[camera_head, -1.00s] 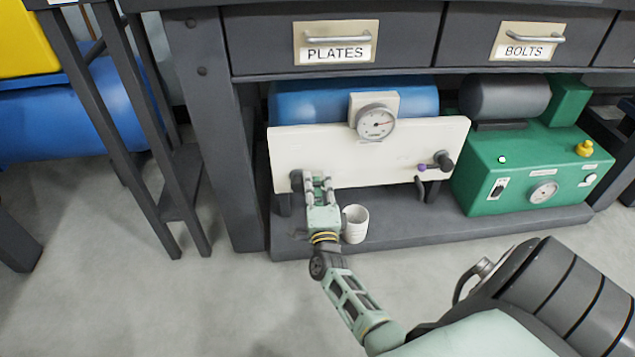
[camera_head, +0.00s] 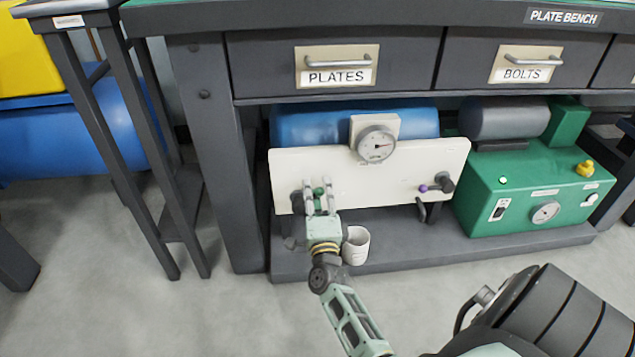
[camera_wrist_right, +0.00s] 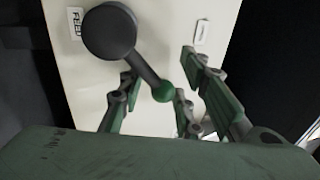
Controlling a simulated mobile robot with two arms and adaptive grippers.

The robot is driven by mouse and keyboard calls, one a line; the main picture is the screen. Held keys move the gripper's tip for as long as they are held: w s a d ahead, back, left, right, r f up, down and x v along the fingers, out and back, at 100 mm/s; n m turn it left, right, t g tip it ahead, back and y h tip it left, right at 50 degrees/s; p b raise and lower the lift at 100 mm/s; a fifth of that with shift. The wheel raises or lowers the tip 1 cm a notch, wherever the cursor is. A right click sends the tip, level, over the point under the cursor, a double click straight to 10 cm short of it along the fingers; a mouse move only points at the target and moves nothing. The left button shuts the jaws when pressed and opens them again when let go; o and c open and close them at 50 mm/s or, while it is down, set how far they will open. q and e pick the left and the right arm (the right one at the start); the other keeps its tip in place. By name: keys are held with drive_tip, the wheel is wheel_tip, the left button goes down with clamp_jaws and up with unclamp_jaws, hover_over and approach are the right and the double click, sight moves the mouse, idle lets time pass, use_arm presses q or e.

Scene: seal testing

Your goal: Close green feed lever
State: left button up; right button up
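The green feed lever has a dark round hub and a green ball tip (camera_head: 319,191) on the left of the cream panel (camera_head: 365,175). In the right wrist view, its dark arm slants down and right from the hub, beside a FEED label, to the green ball (camera_wrist_right: 164,91). My right gripper (camera_head: 319,187) is at the lever, its fingers apart on either side of the ball. In the wrist view the right gripper (camera_wrist_right: 160,100) is open, with a gap visible between ball and fingers. My left gripper is not in view.
A gauge (camera_head: 376,144) sits at the panel's top. A second lever with a purple ball (camera_head: 423,188) is on the panel's right. A white cup (camera_head: 356,246) stands on the shelf close to my right gripper. A green machine (camera_head: 540,185) stands to the right.

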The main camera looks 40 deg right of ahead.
wheel_tip(320, 180, up, 4)
drive_tip(key=shift+r, duration=0.6)
drive_tip(key=shift+d, duration=0.1)
